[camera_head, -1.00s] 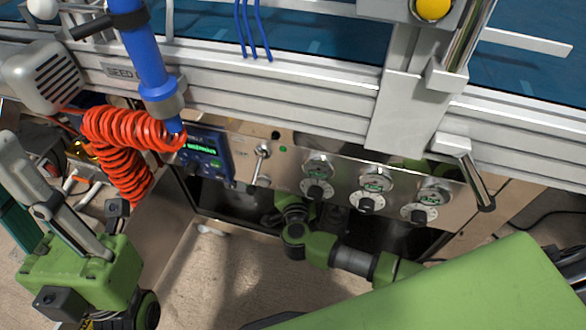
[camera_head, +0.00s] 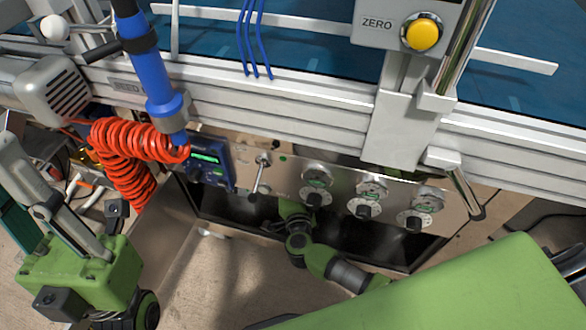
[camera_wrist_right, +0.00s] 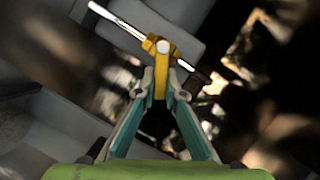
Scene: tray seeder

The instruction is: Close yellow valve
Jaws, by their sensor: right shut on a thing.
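The yellow valve (camera_wrist_right: 158,48) shows in the right wrist view, with a pale metal rod (camera_wrist_right: 118,20) running through its top. My right gripper (camera_wrist_right: 160,75) has its two fingertips closed together on the yellow valve. In the head view my right arm reaches in below the metal control panel; the right gripper and the valve are hidden there. My left gripper (camera_head: 45,205) is at the left edge of the head view, away from the panel. Its fingers overlap in the picture, so its opening is unclear.
The metal panel (camera_head: 285,187) carries several black knobs, a lever switch (camera_head: 260,175) and a blue display unit (camera_head: 209,160). A coiled orange hose (camera_head: 125,140) hangs at left. A yellow ZERO button (camera_head: 421,33) is at top right. The wrist background is blurred.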

